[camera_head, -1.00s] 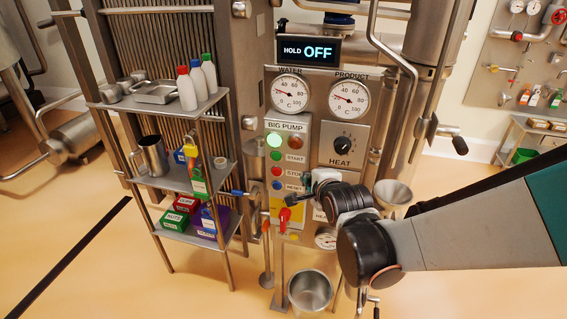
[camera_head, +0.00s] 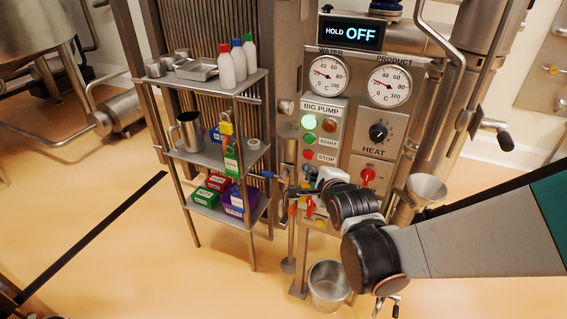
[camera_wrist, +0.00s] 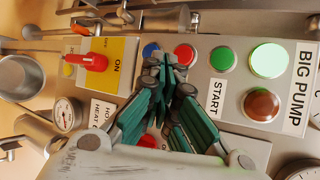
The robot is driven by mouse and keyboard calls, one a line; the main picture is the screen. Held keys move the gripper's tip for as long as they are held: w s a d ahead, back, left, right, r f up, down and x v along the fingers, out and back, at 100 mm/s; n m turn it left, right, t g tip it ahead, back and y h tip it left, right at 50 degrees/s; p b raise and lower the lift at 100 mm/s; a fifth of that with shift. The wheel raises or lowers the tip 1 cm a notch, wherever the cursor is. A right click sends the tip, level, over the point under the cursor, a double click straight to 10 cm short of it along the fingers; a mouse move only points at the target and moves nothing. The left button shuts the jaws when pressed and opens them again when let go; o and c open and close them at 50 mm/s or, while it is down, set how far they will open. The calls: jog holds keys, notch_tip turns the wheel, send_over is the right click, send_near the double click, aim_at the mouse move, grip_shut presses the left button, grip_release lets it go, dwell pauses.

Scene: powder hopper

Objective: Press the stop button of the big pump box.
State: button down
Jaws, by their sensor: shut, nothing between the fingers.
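The big pump box (camera_head: 340,112) is a grey panel with a lit green lamp (camera_head: 309,121), a brown lamp, a green start button (camera_head: 309,139) and a red stop button (camera_head: 308,155). In the wrist view the panel lies sideways, with the red stop button (camera_wrist: 185,55) between the green start button (camera_wrist: 223,60) and a blue button (camera_wrist: 151,50). My gripper (camera_wrist: 167,66) is shut and empty, its tips appearing just below the stop and blue buttons in that view. Whether it touches the panel cannot be told. In the head view my gripper (camera_head: 294,190) is below the stop button.
A red switch (camera_wrist: 92,62) on a yellow plate sits beside the box. A heat panel (camera_head: 378,133) and a funnel (camera_head: 427,187) are to the right. A shelf rack (camera_head: 213,155) with bottles and boxes stands left. A metal bucket (camera_head: 328,285) is below.

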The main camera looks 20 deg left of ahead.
jog(key=shift+n+g+y, duration=0.4)
jog(key=shift+n+y, duration=0.2)
jog(key=shift+w+a+r, duration=0.1)
jog(key=shift+w+a, duration=0.4)
jog(key=shift+a, duration=0.3)
jog(key=shift+w+a+r, duration=0.1)
jog(key=shift+w+a, duration=0.4)
jog(key=shift+a, duration=0.3)
jog(key=shift+w+a, duration=0.5)
jog(key=shift+a, duration=0.3)
jog(key=shift+w, duration=0.1)
jog(key=shift+w, duration=0.35)
jog(key=shift+w+d, duration=0.1)
jog(key=shift+w, duration=0.3)
jog(key=shift+s, duration=0.85)
jog(key=shift+s, duration=0.1)
jog(key=shift+s+a+b, duration=0.15)
jog(key=shift+s+b, duration=0.05)
jog(key=shift+s, duration=1)
jog(key=shift+s+a+b, duration=0.1)
jog(key=shift+s+b, duration=0.05)
jog(key=shift+s, duration=1.05)
